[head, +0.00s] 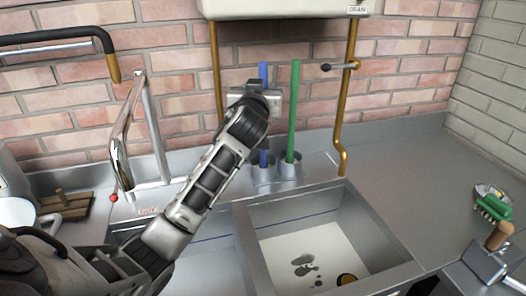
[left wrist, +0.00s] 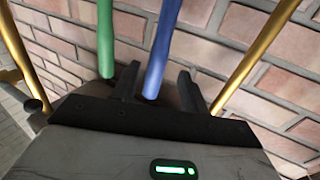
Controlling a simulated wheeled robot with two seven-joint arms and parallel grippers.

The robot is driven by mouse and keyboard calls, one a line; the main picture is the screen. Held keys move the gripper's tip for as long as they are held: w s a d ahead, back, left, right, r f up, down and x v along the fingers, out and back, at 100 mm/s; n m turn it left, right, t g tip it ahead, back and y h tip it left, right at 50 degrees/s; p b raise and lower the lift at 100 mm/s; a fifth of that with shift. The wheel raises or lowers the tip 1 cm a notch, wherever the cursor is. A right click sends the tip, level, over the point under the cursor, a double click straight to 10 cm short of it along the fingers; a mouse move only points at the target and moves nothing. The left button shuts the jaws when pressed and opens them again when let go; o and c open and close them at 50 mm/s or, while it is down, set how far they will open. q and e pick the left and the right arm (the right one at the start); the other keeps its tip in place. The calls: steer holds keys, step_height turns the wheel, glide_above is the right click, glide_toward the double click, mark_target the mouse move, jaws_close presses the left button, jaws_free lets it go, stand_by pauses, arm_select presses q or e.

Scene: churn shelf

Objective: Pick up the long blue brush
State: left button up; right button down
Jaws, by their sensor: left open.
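The long blue brush (head: 263,72) stands upright in a holder behind the sink; only its handle shows. My left gripper (head: 255,93) is in front of the handle's upper part and hides some of it. In the left wrist view, my left gripper (left wrist: 158,85) is open, with the blue handle (left wrist: 162,45) between its two dark fingers. I cannot tell whether either finger touches it. A long green handle (head: 294,110) stands upright just to the right in its own holder. My right gripper is not in view.
Brass pipes (head: 352,90) flank the handles below a white tank (head: 285,8). A tall metal faucet (head: 150,125) stands at left. The sink basin (head: 405,255) is in front. The right counter is mostly clear.

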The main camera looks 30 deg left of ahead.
arm_select(q)
steer(key=x, duration=0.5)
steer(key=shift+w+d+r, duration=0.1)
steer(key=shift+w+r, duration=0.2)
steer(key=shift+w, duration=0.1)
jaws_close()
